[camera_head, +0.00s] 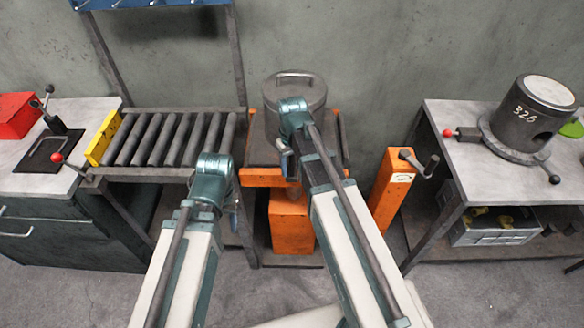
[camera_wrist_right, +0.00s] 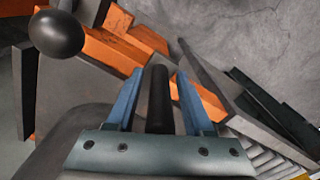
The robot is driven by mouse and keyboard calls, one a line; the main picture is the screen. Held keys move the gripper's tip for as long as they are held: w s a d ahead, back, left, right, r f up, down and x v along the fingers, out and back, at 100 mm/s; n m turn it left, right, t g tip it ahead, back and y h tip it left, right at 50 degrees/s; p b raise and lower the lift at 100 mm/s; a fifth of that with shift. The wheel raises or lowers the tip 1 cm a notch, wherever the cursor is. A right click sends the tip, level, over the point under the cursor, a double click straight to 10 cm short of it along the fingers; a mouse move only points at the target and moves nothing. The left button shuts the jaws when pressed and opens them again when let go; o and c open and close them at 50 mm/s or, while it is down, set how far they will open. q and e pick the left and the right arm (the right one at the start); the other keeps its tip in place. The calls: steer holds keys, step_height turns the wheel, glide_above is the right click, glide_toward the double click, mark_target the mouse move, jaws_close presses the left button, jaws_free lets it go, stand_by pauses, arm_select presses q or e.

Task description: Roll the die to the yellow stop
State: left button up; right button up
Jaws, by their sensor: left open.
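The die appears to be the dark grey cylinder with a bar handle on top (camera_head: 297,88), standing upright on the orange lift stand. The yellow stop (camera_head: 103,138) is a plate at the left end of the roller table. My left gripper (camera_head: 234,222) hangs open and empty at the right end of the rollers, low near the frame. My right gripper (camera_head: 284,158) is in front of the die, partly hidden by its arm. In the right wrist view its blue fingers (camera_wrist_right: 160,78) stand either side of a dark round bar (camera_wrist_right: 159,100); I cannot tell whether they press on it.
The roller table (camera_head: 168,138) runs between the yellow stop and the orange stand (camera_head: 290,225). A bench (camera_head: 460,150) at right carries a grey cylinder marked 326 (camera_head: 530,108). A crank on an orange post (camera_head: 390,190) stands between. A black ball knob (camera_wrist_right: 56,33) shows in the wrist view.

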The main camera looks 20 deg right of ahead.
jaws_close()
stand_by(1.2)
